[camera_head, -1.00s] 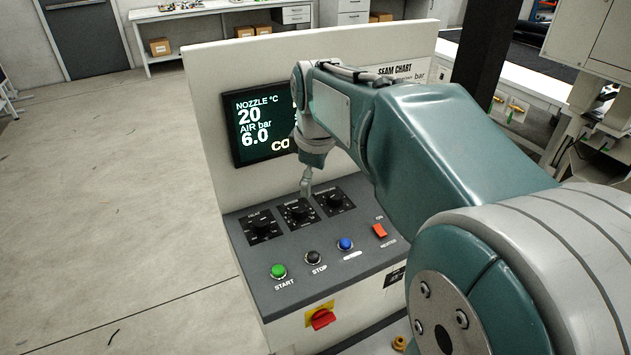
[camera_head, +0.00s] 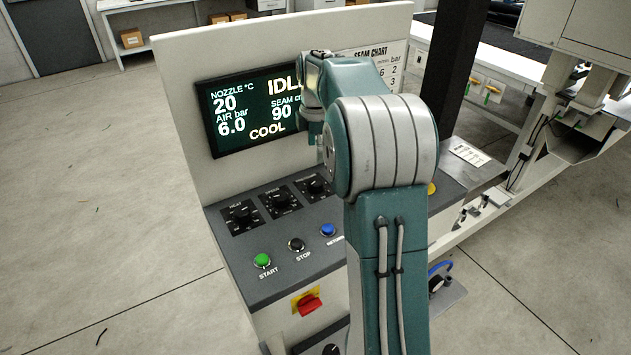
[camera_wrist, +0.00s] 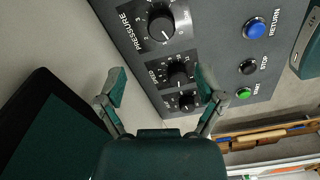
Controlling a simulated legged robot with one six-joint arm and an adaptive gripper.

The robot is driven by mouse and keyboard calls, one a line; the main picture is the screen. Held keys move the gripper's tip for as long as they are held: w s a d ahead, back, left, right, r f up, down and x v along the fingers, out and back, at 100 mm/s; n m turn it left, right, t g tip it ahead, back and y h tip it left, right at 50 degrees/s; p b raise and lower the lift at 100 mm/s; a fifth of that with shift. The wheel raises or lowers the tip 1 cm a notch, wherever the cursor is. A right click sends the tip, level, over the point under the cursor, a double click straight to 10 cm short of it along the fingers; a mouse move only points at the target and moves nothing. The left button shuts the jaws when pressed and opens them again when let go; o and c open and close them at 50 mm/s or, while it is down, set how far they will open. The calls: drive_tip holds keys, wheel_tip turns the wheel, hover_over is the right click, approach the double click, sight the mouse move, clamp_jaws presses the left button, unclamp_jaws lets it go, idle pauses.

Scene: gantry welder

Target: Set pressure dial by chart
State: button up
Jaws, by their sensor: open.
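The pressure dial is a black knob (camera_wrist: 160,24) on a dark plate marked PRESSURE in the wrist view. It is the rightmost of three dials in the head view (camera_head: 316,186), partly beside my arm. Its exact setting is too small to read surely. My gripper (camera_wrist: 160,86) is open and empty, its two fingers apart; the speed dial (camera_wrist: 181,73) shows between them. The pressure dial lies beyond the fingertips, apart from them.
The screen (camera_head: 228,108) reads nozzle 20, air 6.0 bar, COOL and part of IDLE. The heat dial (camera_head: 241,215), green start (camera_head: 262,260), black stop (camera_head: 297,244) and blue return (camera_head: 327,230) buttons share the panel. A red switch (camera_head: 309,304) is on its front.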

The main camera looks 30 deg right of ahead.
sight(316, 181)
wheel_tip(316, 181, down, 10)
drive_tip(key=shift+f, duration=0.1)
idle(0.4)
drive_tip(key=c, duration=1.1)
